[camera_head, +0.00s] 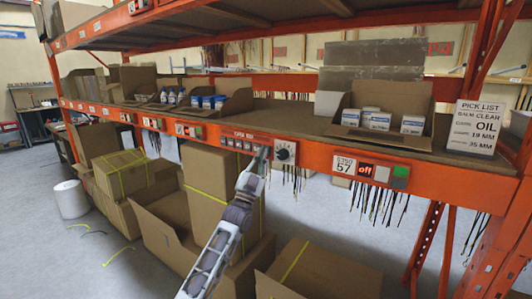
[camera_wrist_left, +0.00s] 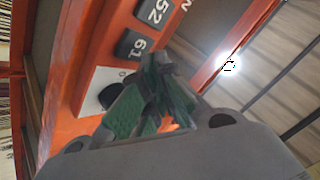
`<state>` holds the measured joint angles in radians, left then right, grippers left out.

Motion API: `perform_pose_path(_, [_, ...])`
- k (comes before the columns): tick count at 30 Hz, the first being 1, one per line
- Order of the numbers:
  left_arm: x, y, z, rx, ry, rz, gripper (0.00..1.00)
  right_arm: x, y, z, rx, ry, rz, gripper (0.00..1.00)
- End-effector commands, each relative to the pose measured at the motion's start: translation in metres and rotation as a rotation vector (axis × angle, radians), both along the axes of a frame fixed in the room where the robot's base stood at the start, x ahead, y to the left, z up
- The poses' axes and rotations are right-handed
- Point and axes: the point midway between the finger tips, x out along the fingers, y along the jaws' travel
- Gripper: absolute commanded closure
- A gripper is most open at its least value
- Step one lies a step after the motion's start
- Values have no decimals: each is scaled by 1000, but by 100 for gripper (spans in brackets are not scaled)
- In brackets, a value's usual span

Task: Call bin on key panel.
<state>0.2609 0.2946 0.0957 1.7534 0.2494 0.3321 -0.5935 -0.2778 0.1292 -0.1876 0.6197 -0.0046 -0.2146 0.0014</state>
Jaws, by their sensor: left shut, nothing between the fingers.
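The key panel (camera_head: 236,142) is a strip of small dark keys on the orange front beam of the shelf. In the left wrist view, dark keys marked 52 (camera_wrist_left: 153,10) and 61 (camera_wrist_left: 135,44) show up close. A white plate with a black dial (camera_head: 285,152) is just right of the keys; its dark knob also shows in the left wrist view (camera_wrist_left: 109,97). My left gripper (camera_head: 263,153) is shut and empty, between the keys and the dial. Its greenish fingers (camera_wrist_left: 155,98) hide part of the panel. I cannot tell whether they touch it. My right gripper is out of view.
A pick list card (camera_head: 475,127) and an open carton of small boxes (camera_head: 383,110) stand on the shelf. A display reading 57 with an off key (camera_head: 368,168) is to the right. Cartons (camera_head: 220,185) crowd the floor below; wires hang under the beam.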

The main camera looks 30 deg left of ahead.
Motion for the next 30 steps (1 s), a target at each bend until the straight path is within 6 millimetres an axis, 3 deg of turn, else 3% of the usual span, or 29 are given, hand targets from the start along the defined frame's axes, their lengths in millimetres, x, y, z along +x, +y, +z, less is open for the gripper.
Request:
perform_pose_path(14, [8,-1,0,0,0,0,100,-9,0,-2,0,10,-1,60])
perform_pose_path(30, [10,-1,0,0,0,0,100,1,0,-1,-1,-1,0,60])
